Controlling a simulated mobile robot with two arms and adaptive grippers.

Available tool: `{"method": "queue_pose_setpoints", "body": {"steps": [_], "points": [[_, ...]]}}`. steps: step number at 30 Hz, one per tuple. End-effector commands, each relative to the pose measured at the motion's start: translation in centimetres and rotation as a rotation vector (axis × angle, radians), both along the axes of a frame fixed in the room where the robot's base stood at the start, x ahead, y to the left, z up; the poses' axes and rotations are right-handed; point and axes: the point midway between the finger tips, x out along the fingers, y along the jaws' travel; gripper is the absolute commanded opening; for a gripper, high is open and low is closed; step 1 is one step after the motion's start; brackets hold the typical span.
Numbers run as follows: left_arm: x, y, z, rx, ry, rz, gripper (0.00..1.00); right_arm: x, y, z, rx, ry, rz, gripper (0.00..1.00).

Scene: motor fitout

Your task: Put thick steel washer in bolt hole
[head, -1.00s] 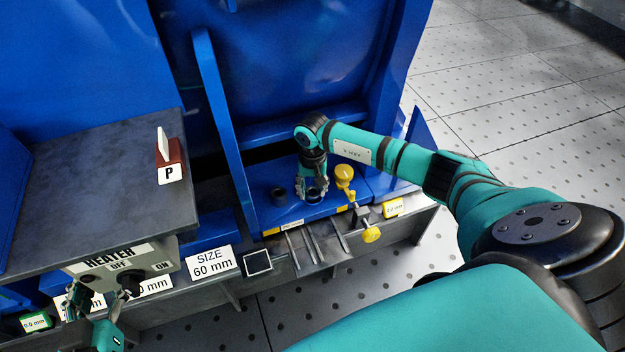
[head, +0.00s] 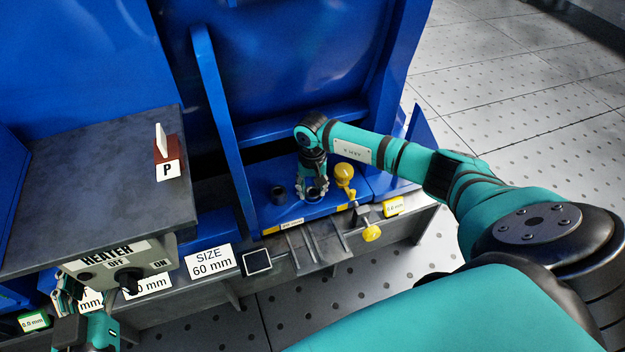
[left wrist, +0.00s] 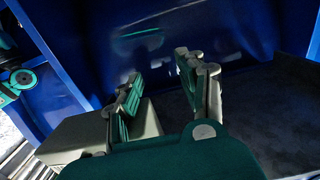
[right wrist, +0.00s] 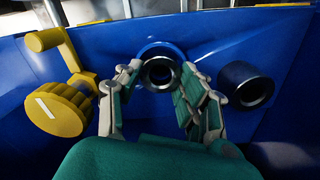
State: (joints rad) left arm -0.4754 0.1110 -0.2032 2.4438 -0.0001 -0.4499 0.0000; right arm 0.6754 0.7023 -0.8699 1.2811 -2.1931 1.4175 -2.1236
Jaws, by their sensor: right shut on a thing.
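The thick steel washer (right wrist: 160,73) is a grey-rimmed ring between the fingertips of my right gripper (right wrist: 160,85), which is shut on it. It sits at a round blue-rimmed opening (right wrist: 160,49) in the blue base, seemingly the bolt hole; how deep it sits I cannot tell. In the head view my right gripper (head: 314,190) points down at the blue base (head: 333,205). A dark hollow cylinder (right wrist: 245,85) stands beside it, also seen in the head view (head: 279,193). My left gripper (left wrist: 165,90) is open and empty; it also shows at the lower left (head: 68,295).
A yellow knob and crank (right wrist: 65,100) stand close beside my right gripper. A blue upright (head: 220,125) rises left of it. A dark bench (head: 90,190) with a heater panel (head: 120,265) is at left. A small yellow gauge (head: 393,206) sits at right.

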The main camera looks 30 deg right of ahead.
Motion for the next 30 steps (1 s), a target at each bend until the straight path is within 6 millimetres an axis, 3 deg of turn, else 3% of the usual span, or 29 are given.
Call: {"method": "queue_pose_setpoints", "body": {"steps": [1,2,6,17,26,30], "points": [[0.0,0.0,0.0,0.0,-0.001,0.0,0.4,0.0,0.0,0.0,0.0,0.0,0.0,0.0],[0.0,0.0,0.0,0.0,-0.001,0.0,0.4,0.0,0.0,0.0,0.0,0.0,0.0,0.42],[0.0,0.0,0.0,0.0,0.001,0.0,0.4,0.0,0.0,0.0,-0.001,0.001,0.0,0.61],[0.0,0.0,-0.1,0.003,0.014,0.001,0.4,0.0,0.0,0.1,0.0,0.0,0.0,0.62],[-1.9,1.4,-5.1,0.078,0.31,0.022,0.4,0.0,0.0,1.5,0.001,0.001,-0.001,0.62],[-3.9,2.3,-7.8,0.118,0.486,0.034,0.4,0.1,-0.1,4.5,-0.002,-0.002,0.001,0.62]]}}
